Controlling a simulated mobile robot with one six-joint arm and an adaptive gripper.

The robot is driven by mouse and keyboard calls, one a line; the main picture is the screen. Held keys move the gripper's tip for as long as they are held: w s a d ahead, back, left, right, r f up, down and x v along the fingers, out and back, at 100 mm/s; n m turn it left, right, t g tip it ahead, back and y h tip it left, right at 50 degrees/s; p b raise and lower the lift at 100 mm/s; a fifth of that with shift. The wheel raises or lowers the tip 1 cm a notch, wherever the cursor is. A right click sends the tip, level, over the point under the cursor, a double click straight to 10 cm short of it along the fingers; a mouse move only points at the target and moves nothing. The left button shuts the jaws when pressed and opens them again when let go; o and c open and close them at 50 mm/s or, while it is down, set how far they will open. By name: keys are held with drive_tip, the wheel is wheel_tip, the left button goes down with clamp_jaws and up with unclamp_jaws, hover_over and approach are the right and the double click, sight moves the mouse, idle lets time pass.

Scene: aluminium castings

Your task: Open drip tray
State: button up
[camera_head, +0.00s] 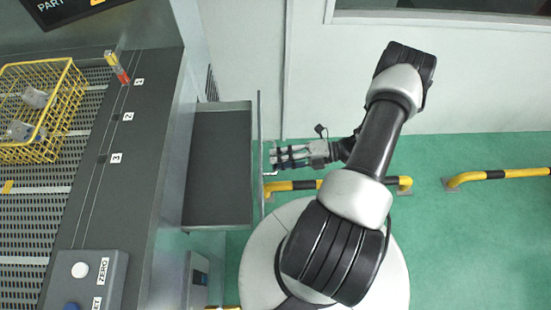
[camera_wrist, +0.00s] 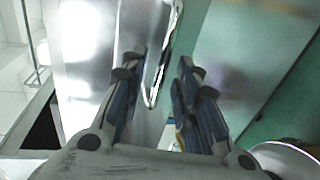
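The drip tray (camera_head: 218,165) is a grey drawer with a dark floor, standing pulled out from the side of the grey bench in the head view. Its front panel (camera_head: 260,195) is on the right, seen edge-on. The tray's handle (camera_head: 272,150) is a thin metal bar on that panel. My gripper (camera_head: 279,157) is level with the handle, pointing left at the panel. In the wrist view, the fingers of my gripper (camera_wrist: 158,76) are spread apart, with the shiny handle (camera_wrist: 153,88) between them. I see gaps beside the bar; any light contact cannot be told.
A yellow wire basket (camera_head: 45,150) with castings stands on the bench at left. A control box (camera_head: 88,278) is at the bench's near end. Yellow-black floor rails (camera_head: 292,185) run behind my arm, near the wall. Green floor (camera_head: 480,240) is clear at right.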

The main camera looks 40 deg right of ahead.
drive_tip(key=v, duration=1)
drive_tip(key=shift+s+d, duration=0.15)
